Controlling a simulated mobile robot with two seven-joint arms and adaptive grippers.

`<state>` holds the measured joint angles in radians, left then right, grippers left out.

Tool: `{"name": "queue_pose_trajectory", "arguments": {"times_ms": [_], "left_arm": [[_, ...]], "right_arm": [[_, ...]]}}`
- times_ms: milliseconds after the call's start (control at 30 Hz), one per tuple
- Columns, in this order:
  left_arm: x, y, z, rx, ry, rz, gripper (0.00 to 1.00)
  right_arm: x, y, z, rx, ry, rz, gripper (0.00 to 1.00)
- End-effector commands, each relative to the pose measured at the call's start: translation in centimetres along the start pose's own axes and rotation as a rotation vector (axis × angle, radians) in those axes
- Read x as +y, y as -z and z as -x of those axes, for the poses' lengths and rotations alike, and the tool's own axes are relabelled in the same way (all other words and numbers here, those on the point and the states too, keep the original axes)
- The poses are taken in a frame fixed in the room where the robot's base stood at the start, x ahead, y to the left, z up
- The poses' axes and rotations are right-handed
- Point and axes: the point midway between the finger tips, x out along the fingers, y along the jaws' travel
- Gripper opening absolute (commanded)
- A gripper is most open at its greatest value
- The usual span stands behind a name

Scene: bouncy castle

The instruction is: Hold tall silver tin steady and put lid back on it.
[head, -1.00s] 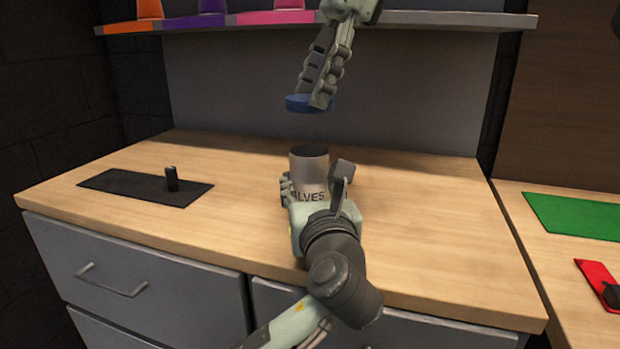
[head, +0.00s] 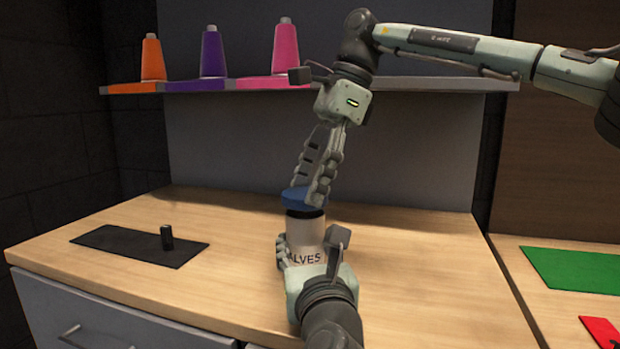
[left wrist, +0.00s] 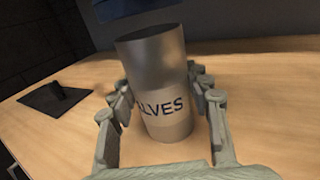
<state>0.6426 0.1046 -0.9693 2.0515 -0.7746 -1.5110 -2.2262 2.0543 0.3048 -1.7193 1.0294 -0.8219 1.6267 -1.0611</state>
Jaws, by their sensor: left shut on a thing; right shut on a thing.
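The tall silver tin (head: 304,234) stands upright on the wooden worktop, with dark letters ending in "LVES" on its side. My left gripper (head: 308,252) is shut around the tin's body; the left wrist view shows its fingers (left wrist: 160,92) on both sides of the tin (left wrist: 160,65). The blue lid (head: 297,198) is held by my right gripper (head: 309,190), whose fingers come down from above. The lid is just above the tin's dark open top. In the left wrist view a gap shows between the lid (left wrist: 128,9) and the rim.
A black mat (head: 140,246) with a small black cylinder (head: 167,237) lies on the left. A shelf (head: 420,84) behind carries orange, purple and pink cones. A green mat (head: 575,270) and a red mat (head: 603,333) lie on the right counter. The worktop around the tin is clear.

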Motion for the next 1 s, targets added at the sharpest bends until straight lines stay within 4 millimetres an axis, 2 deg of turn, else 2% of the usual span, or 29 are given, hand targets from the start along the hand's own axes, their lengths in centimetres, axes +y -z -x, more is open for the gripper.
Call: {"name": "queue_pose_trajectory", "arguments": {"times_ms": [233,1000], "left_arm": [[0.0,0.0,0.0,0.000,0.000,0.000,0.00],[0.0,0.0,0.0,0.000,0.000,-0.001,0.00]], "right_arm": [[0.0,0.5,-1.2,-0.002,-0.002,0.001,0.50],[0.0,0.7,-1.7,-0.002,-0.001,0.000,0.50]]}}
